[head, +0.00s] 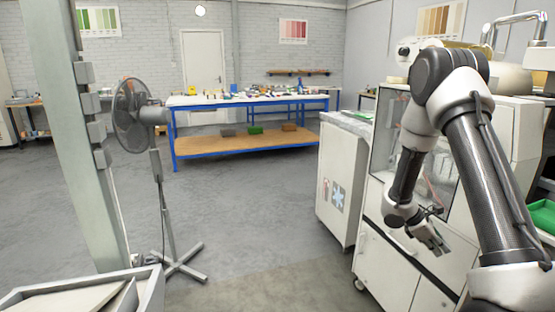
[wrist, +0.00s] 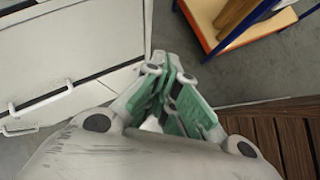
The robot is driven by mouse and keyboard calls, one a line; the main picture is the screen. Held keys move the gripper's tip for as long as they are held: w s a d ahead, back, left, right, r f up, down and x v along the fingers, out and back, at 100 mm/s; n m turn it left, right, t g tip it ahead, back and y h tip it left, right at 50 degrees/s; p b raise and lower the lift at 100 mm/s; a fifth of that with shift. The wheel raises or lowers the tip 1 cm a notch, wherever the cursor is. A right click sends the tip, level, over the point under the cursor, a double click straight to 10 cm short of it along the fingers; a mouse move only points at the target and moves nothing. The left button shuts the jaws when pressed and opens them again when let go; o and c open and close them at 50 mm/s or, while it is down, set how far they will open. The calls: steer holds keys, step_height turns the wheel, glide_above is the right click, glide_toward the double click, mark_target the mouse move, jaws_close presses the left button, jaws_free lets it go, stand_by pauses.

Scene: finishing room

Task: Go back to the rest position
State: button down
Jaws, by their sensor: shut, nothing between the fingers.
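My gripper (head: 437,243) is at the lower right of the head view, at the end of my bent arm. It hangs in front of a white cabinet with drawers (head: 400,262). In the wrist view my gripper (wrist: 172,72) shows green finger pads close together. It is shut and holds nothing. The white cabinet front with its handles (wrist: 70,55) is on the left of the wrist view, apart from the fingers.
A grey pedestal fan (head: 140,118) stands at the left beside a pillar (head: 70,130). A blue-framed workbench (head: 250,145) with many small items stands at the back. The grey floor (head: 250,215) in the middle is clear. Brown slats (wrist: 285,135) show at the wrist view's lower right.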

steer(key=s+a+r+m+t+y, duration=0.2)
steer(key=s+a+r+m+y, duration=0.1)
steer(key=s+r, duration=0.5)
steer(key=s+a+r+m+t+y, duration=0.2)
steer(key=s+a+r+m, duration=0.4)
steer(key=s+r, duration=0.3)
steer(key=s+a+r+m+t+y, duration=0.2)
steer(key=s+a+r, duration=0.4)
steer(key=r, duration=0.7)
steer(key=s+m+y, duration=0.1)
steer(key=s+m, duration=0.1)
steer(key=shift+s+a+r+m+y, duration=0.2)
steer(key=shift+s+a+m+y, duration=0.15)
steer(key=shift+m+y, duration=0.05)
